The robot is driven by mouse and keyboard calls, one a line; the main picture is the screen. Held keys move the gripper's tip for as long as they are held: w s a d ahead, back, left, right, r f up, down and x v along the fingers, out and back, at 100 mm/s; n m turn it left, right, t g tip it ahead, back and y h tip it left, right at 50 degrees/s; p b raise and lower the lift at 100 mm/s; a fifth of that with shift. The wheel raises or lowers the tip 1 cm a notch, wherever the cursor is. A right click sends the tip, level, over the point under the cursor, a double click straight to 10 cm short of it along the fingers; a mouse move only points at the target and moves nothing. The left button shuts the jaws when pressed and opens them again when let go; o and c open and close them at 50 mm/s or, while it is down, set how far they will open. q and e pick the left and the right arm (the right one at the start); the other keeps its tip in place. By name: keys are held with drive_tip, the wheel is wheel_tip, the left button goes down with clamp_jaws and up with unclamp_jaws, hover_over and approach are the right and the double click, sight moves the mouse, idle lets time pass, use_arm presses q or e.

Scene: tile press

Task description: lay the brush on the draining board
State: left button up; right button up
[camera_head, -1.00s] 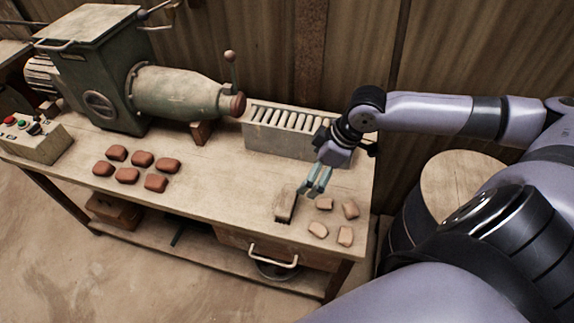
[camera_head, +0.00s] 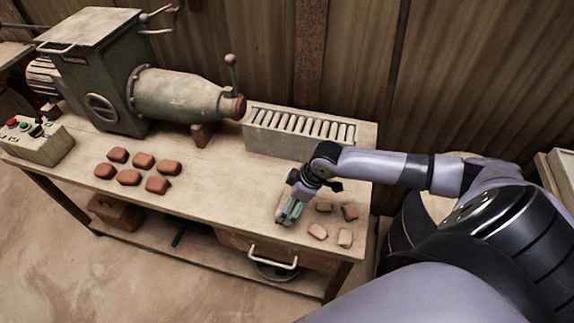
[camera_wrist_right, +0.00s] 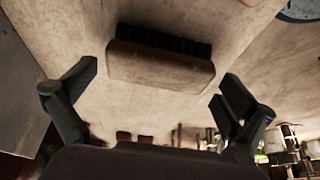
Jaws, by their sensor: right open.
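The brush (camera_wrist_right: 160,68) is a wooden block with a row of dark bristles. In the right wrist view it lies on the bench between and beyond my open fingers, apart from both. In the head view my right gripper (camera_head: 289,214) points down over the brush's place and hides most or all of it. The right gripper is open and empty. A grey box with a ribbed top (camera_head: 300,130) stands at the bench's back; I cannot tell whether it is the draining board. My left gripper is not in view.
Several pale lumps (camera_head: 317,232) lie right of my right gripper. Several red-brown lumps (camera_head: 143,160) lie on the left of the bench (camera_head: 215,180), in front of a green press (camera_head: 110,65). The bench middle is clear. A drawer handle (camera_head: 273,258) sticks out in front.

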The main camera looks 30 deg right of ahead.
drive_tip(key=shift+x, duration=1)
drive_tip(key=shift+r, duration=0.1)
drive_tip(key=c, duration=0.9)
drive_tip(key=shift+c, duration=0.2)
drive_tip(key=shift+r, duration=0.1)
wheel_tip(320, 180, up, 20)
